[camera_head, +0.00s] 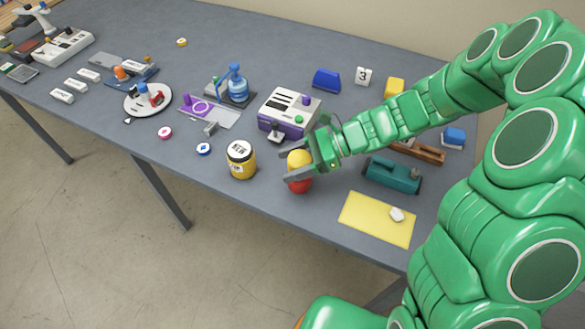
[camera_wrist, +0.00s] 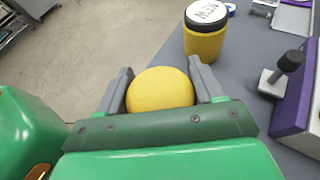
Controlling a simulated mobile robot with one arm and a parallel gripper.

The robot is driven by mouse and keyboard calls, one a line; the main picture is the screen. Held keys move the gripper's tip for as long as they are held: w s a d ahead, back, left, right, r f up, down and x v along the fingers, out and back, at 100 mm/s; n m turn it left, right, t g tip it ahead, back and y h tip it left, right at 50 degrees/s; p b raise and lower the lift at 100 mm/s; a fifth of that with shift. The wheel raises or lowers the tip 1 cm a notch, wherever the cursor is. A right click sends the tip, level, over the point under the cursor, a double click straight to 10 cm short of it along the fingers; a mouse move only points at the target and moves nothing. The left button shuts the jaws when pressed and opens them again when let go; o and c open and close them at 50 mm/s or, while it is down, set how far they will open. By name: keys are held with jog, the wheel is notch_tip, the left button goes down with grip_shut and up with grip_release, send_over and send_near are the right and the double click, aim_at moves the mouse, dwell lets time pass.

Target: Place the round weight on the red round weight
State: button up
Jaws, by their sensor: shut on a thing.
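A yellow round weight (camera_head: 299,158) is between the fingers of my gripper (camera_head: 298,164), which is shut on it. The yellow weight also shows in the wrist view (camera_wrist: 160,89), with a grey finger on each side. The red round weight (camera_head: 299,185) is directly below the yellow one in the head view, near the table's front edge. A finger partly covers the line between the two weights, so I cannot tell whether they touch. The red weight is hidden in the wrist view.
A yellow jar with a white lid (camera_head: 241,162) stands left of the weights. A purple and white machine (camera_head: 289,112) is behind them. A yellow sheet (camera_head: 372,222) with a white lump and a teal device (camera_head: 391,176) lie to the right. The table front edge is close.

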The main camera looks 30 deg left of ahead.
jog(key=shift+f, duration=1.4)
jog(key=shift+f, duration=0.15)
jog(key=o, duration=1.3)
jog(key=v, duration=1.2)
jog(key=shift+s+d+r, duration=0.1)
jog(key=shift+s+r, duration=0.05)
jog(key=shift+r, duration=0.1)
